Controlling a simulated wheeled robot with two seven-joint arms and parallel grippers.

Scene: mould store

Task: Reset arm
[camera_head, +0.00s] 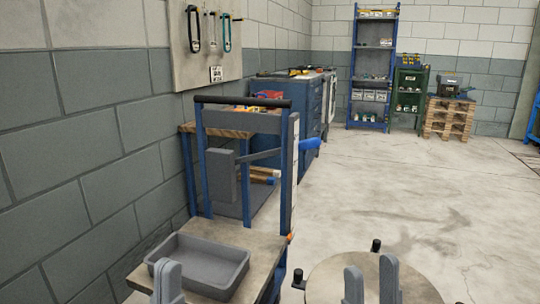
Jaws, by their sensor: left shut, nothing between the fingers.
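My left gripper (168,278) shows at the bottom edge, in front of the grey tray. Its fingers are together with nothing between them. My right gripper (371,278) shows at the bottom edge, in front of the round tabletop. Its two fingers stand apart and the gap between them looks empty. Most of both arms is outside the picture.
An empty-looking grey tray (243,268) sits on a bench top (258,240). Behind it stands a blue frame (203,172) with a blue-handled lever (310,144). The round tabletop (328,268) has black knobs around it. Open floor (415,190) lies beyond, toward the blue shelves (356,75).

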